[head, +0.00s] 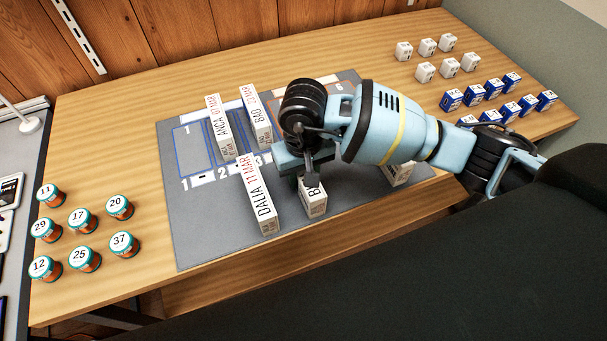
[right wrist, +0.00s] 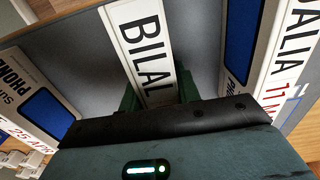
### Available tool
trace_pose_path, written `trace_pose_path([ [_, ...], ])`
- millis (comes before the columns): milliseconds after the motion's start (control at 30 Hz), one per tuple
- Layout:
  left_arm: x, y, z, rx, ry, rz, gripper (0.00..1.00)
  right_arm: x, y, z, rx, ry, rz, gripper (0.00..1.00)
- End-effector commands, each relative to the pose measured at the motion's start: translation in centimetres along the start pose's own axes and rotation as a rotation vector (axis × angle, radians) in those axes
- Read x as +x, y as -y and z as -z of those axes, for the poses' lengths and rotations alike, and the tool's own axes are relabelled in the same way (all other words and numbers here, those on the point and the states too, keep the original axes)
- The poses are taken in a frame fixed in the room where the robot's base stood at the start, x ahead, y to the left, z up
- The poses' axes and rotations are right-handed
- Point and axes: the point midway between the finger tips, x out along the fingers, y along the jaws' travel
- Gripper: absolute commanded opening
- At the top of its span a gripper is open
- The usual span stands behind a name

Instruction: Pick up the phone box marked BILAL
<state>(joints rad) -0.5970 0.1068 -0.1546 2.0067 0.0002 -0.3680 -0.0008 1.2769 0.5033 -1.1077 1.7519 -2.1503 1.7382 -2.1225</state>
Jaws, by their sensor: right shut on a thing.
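The phone box marked BILAL (right wrist: 142,45) stands between my green fingers in the right wrist view. In the head view its near end, with a "B" showing, is the BILAL box (head: 313,203), and the rest is hidden under my right gripper. My right gripper (head: 309,172) is shut on this box, over the grey mat (head: 200,245). I cannot tell whether the box touches the mat. My left gripper is not in view.
The DALIA box (head: 262,205) stands close to the left. ANCA (head: 222,127) and BAO (head: 257,115) boxes stand behind. Another white box (head: 398,173) is partly hidden at right. Several lidded jars (head: 79,221) are at left, small white and blue boxes (head: 487,89) at right.

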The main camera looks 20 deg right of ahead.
Motion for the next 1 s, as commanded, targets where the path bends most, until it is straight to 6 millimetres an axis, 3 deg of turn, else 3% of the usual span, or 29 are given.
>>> trace_pose_path([
  [233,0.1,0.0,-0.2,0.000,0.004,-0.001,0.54,-1.1,0.0,0.1,0.000,-0.005,0.001,0.02],
  [400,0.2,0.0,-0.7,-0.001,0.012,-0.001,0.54,-3.6,0.0,0.2,-0.002,-0.007,0.001,0.02],
  [1000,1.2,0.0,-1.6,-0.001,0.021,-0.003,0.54,-4.5,-4.5,-11.7,-0.001,0.001,-0.001,0.02],
])
